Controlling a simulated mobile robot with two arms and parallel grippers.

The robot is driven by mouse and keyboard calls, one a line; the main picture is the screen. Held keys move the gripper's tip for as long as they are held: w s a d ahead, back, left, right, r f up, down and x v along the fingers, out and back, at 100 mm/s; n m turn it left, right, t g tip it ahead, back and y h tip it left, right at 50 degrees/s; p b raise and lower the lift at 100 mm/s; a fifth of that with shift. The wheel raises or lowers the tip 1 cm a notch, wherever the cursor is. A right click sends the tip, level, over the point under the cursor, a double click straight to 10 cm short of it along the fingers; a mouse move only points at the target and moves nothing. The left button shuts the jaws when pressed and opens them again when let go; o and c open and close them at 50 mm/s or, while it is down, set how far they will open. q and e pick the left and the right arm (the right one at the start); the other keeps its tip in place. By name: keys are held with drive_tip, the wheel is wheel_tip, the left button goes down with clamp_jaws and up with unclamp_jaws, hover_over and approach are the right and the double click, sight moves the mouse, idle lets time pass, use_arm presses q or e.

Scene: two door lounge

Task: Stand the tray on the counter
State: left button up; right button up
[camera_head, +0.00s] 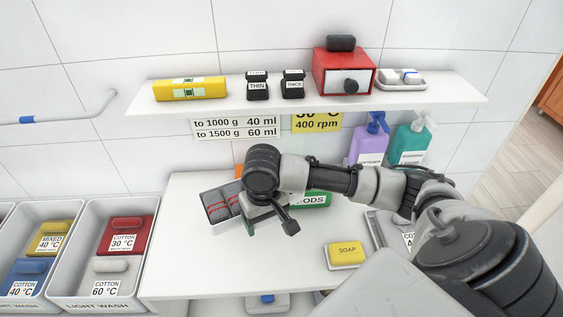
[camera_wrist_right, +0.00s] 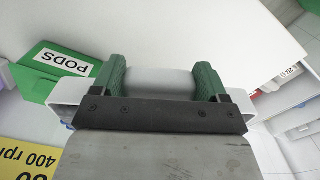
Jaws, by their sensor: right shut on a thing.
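My right gripper (camera_wrist_right: 162,72) has its green fingers on either side of a pale grey-white thing (camera_wrist_right: 162,84), only partly seen, over the white counter (camera_head: 190,275). I cannot tell whether this is the tray. In the head view my right arm hides most of the gripper and what it holds. A shallow grey tray (camera_head: 371,225) stands at the counter's right, partly behind my arm, with a labelled thing in it. A grey box (camera_head: 229,222) with striped grey items is left of the gripper. My left gripper is out of view.
A yellow soap block (camera_head: 346,252) lies at the front. The green PODS box (camera_head: 316,199) is behind my arm; it also shows in the wrist view (camera_wrist_right: 45,75). Labelled bins (camera_head: 60,295) stand left. The shelf (camera_head: 220,110) holds several things. The counter's front left is clear.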

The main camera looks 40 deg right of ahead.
drive_tip(key=shift+s+a, duration=0.15)
drive_tip(key=shift+w+a+f+p, duration=0.15)
drive_tip(key=shift+a+f, duration=0.15)
drive_tip(key=shift+a, duration=0.35)
drive_tip(key=shift+w+a+f+p, duration=0.15)
drive_tip(key=shift+a+f, duration=0.1)
drive_tip(key=shift+a, duration=0.35)
drive_tip(key=p, duration=0.1)
hover_over(225, 266)
wheel_tip(225, 266, down, 5)
drive_tip(key=shift+f, duration=0.2)
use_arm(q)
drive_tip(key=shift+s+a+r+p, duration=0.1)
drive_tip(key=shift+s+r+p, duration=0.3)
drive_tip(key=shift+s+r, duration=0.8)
use_arm(e)
drive_tip(key=shift+f, duration=2.25)
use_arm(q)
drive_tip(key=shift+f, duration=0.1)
use_arm(e)
drive_tip(key=o, duration=1)
use_arm(q)
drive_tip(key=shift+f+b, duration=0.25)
drive_tip(key=shift+b, duration=0.05)
use_arm(e)
wheel_tip(225, 266, up, 12)
